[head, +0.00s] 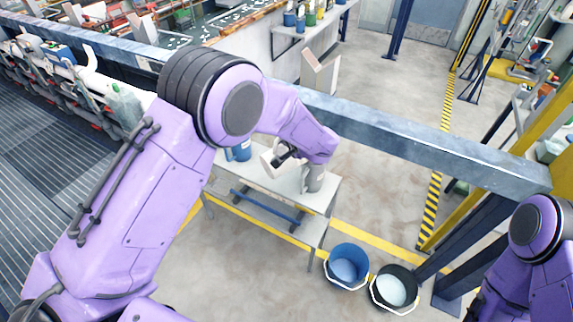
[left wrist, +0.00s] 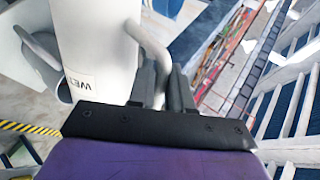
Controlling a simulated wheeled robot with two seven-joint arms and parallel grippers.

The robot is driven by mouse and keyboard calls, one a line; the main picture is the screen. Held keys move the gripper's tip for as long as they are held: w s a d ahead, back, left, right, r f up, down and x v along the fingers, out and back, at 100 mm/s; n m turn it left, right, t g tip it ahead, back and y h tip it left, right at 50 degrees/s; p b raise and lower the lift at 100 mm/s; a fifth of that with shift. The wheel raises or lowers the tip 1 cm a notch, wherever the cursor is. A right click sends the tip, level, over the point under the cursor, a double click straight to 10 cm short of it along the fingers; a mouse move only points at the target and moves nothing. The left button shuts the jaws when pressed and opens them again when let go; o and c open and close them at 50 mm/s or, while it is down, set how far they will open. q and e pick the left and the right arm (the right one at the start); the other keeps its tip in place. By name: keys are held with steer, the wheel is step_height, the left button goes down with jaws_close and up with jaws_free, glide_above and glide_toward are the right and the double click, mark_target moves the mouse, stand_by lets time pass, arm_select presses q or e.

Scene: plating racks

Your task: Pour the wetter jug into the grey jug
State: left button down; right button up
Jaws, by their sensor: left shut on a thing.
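My left gripper (head: 286,155) is shut on the handle of a white jug (head: 267,162), above a small light table. The left wrist view shows my gripper's fingers (left wrist: 166,88) around the handle and the white jug (left wrist: 97,45) with a label starting "WE". The jug looks tilted in the head view; its mouth and contents are hidden. The grey jug (head: 315,180) stands on the table, just right of the white jug and partly hidden by my gripper. Grey parts also show beside the white jug in the left wrist view (left wrist: 42,62). My right gripper is out of view.
A blue jug (head: 240,151) stands on the table (head: 265,182), left of the white jug. A blue bucket (head: 347,266) and a black bucket (head: 394,288) stand on the floor at right.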

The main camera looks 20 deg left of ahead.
mark_target(276, 151)
arm_select(q)
steer(key=shift+s+a+f+n+t+h+b, duration=0.15)
steer(key=shift+s+a+f+n+t+b, duration=0.25)
steer(key=shift+f+b, duration=0.25)
steer(key=shift+s+a+f+n+t+h+b, duration=0.25)
steer(key=shift+s+f+b, duration=0.25)
steer(key=shift+b, duration=0.25)
steer(key=shift+s+a, duration=0.1)
steer(key=b, duration=0.1)
steer(key=f+b, duration=0.1)
steer(key=shift+s+a+f+n+t+b, duration=0.25)
steer(key=shift+s+f+t+b, duration=0.1)
steer(key=shift+b, duration=0.05)
steer(key=f+b, duration=0.1)
steer(key=b, duration=0.1)
steer(key=s+a+f+n+t+h+b, duration=0.1)
steer(key=b, duration=0.2)
steer(key=shift+s+f, duration=0.2)
steer(key=shift+f, duration=0.15)
steer(key=b, duration=0.2)
steer(key=f+n+t+b, duration=0.1)
steer(key=b, duration=0.1)
steer(key=f+n+t+b, duration=0.1)
steer(key=b, duration=0.1)
steer(key=shift+s+a+f+h+b, duration=0.1)
steer(key=shift+s+a+h+b, duration=0.2)
steer(key=shift+s+b, duration=0.2)
steer(key=shift+b, duration=0.3)
